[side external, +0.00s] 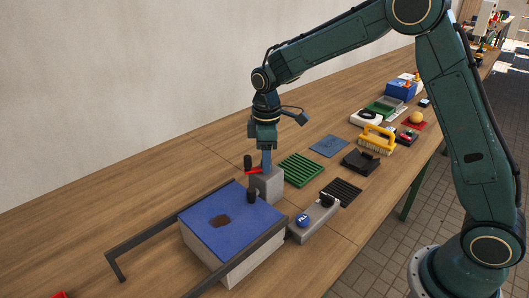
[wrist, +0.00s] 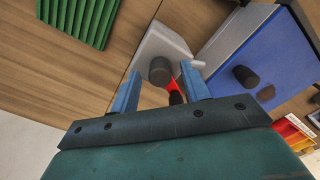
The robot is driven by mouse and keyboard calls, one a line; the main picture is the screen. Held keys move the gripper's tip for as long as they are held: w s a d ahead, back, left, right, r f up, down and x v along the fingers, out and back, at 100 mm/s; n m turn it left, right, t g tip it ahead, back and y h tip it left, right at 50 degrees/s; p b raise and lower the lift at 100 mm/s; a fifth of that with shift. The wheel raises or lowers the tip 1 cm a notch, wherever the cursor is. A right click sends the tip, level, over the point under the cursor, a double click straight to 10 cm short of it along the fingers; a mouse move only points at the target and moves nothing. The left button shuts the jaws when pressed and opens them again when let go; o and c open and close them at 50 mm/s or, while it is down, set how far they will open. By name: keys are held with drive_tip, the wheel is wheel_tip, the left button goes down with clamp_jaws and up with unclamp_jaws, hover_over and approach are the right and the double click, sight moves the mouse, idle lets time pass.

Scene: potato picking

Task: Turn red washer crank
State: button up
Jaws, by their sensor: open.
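The red crank (side external: 254,170) is on a grey block (side external: 272,186), with an upright black handle (side external: 248,162) at its outer end. In the wrist view the red arm (wrist: 172,84) shows between my fingers, with a dark round knob (wrist: 160,70) at one end and a dark part (wrist: 176,97) at the other. My gripper (side external: 266,166) points down just above the block, beside the black handle. In the wrist view my gripper (wrist: 161,72) is open, its two blue fingers on either side of the crank. I cannot tell whether they touch it.
A blue-topped box (side external: 240,210) with a black knob (side external: 252,195) and brown patch stands close in front, framed by dark rails (side external: 155,230). A grey device (side external: 314,222) is to its right. A green ribbed mat (side external: 301,169) lies behind.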

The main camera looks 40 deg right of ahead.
wheel_tip(320, 180, up, 13)
drive_tip(key=shift+r, duration=0.2)
idle(0.4)
idle(0.4)
drive_tip(key=m, duration=2.4)
drive_tip(key=shift+r, duration=0.35)
drive_tip(key=shift+f, duration=0.1)
wheel_tip(320, 180, down, 14)
drive_tip(key=shift+r, duration=0.2)
